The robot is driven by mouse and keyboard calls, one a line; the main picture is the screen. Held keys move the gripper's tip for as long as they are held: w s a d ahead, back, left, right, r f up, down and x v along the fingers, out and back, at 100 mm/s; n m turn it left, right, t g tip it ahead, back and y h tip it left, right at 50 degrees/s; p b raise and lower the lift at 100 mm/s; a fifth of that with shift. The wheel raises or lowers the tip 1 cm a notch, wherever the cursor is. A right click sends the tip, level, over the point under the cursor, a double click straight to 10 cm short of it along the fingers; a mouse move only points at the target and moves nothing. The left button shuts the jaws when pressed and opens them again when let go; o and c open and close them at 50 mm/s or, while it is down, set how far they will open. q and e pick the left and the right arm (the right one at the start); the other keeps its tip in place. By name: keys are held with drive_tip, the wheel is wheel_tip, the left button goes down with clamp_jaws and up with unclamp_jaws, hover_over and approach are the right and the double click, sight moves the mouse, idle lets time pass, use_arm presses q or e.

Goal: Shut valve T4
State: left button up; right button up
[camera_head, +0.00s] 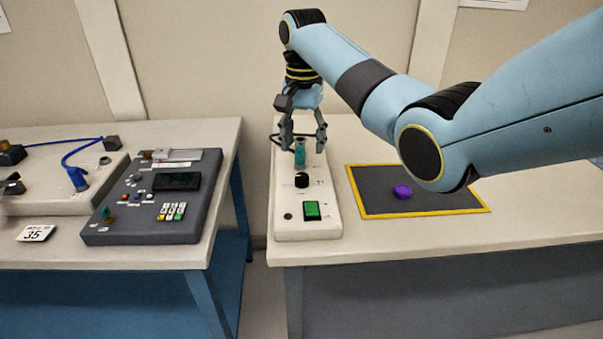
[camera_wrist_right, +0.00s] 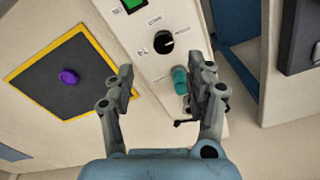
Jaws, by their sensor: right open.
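My right gripper (camera_head: 303,146) is open, pointing down over the back part of a white panel (camera_head: 290,228) on the right bench. A teal upright cylinder (camera_head: 300,156) stands on that panel, between or just behind the fingertips. In the right wrist view my right gripper (camera_wrist_right: 162,72) has its fingers apart, and the teal piece (camera_wrist_right: 180,80) lies close to the right-hand finger; I cannot tell whether they touch. A black knob (camera_head: 302,180) with a white mark sits in front of the cylinder. No T4 label is readable. My left gripper is not in view.
A green switch (camera_head: 311,210) is at the panel's front. A dark mat with a yellow border (camera_head: 376,200) holds a purple round object (camera_head: 403,191) to the right. A dark control box (camera_head: 128,226) stands on the left bench. A gap separates the benches.

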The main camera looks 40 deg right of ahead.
sight(302, 176)
drive_tip(key=shift+m, duration=0.3)
drive_tip(key=f, duration=0.3)
drive_tip(key=f+b, duration=0.1)
drive_tip(key=f, duration=0.2)
drive_tip(key=w+f, duration=0.1)
drive_tip(key=f, duration=0.2)
drive_tip(key=shift+d+f, duration=0.1)
drive_tip(key=shift+f, duration=0.15)
drive_tip(key=shift+s, duration=0.1)
drive_tip(key=shift+c, duration=0.3)
clamp_jaws()
